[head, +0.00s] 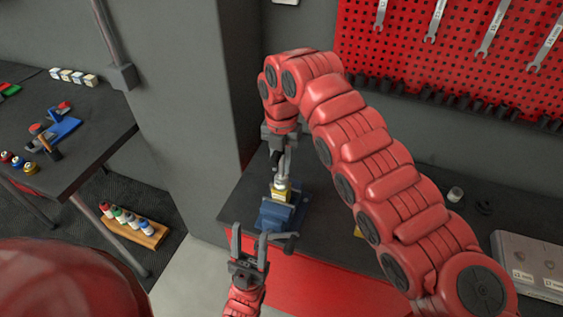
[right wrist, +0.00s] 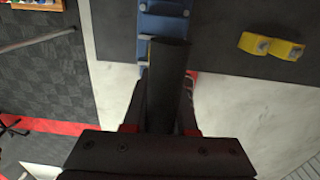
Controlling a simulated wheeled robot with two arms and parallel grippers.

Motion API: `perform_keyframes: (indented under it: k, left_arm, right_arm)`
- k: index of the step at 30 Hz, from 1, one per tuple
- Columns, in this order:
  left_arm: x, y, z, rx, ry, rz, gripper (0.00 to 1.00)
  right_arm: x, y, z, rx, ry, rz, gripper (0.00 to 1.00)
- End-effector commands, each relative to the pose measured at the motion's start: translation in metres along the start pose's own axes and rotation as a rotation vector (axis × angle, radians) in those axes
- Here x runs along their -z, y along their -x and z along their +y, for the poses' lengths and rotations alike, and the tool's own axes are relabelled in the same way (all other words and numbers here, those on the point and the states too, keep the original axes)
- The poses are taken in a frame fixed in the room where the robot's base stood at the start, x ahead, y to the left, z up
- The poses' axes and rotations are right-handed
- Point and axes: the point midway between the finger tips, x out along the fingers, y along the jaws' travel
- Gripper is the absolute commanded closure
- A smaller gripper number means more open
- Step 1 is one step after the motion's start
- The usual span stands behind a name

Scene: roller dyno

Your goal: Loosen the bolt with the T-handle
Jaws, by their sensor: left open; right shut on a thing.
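My right gripper (head: 279,146) points down over the vise, shut on the T-handle (head: 284,168). The T-handle's grey shaft reaches down to a yellow block (head: 281,190) held in a blue vise (head: 272,217) on the dark bench. The bolt itself is too small or hidden to make out. In the right wrist view a dark bar, seemingly the T-handle (right wrist: 170,82), stands between the fingers, with the blue vise (right wrist: 163,27) beyond. My left gripper (head: 263,242) is open and empty, pointing up, just in front of the vise near its grey handle.
Yellow pieces (right wrist: 270,46) lie on the bench to the right of the vise. A grey case (head: 530,262) is at the bench's right end. A red pegboard (head: 450,60) with wrenches hangs behind. A grey pillar (head: 190,110) stands left; another table (head: 75,135) is beyond it.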

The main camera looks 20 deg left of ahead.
Motion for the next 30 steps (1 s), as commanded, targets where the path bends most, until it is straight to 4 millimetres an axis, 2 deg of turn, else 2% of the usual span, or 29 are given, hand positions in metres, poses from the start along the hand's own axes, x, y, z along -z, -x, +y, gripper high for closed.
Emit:
perform_keyframes:
  k: [30]
  left_arm:
    - [0.001,-0.008,0.0,0.0,0.0,0.0,0.5]
  right_arm:
    - [0.0,0.017,0.0,0.0,0.0,0.0,1.0]
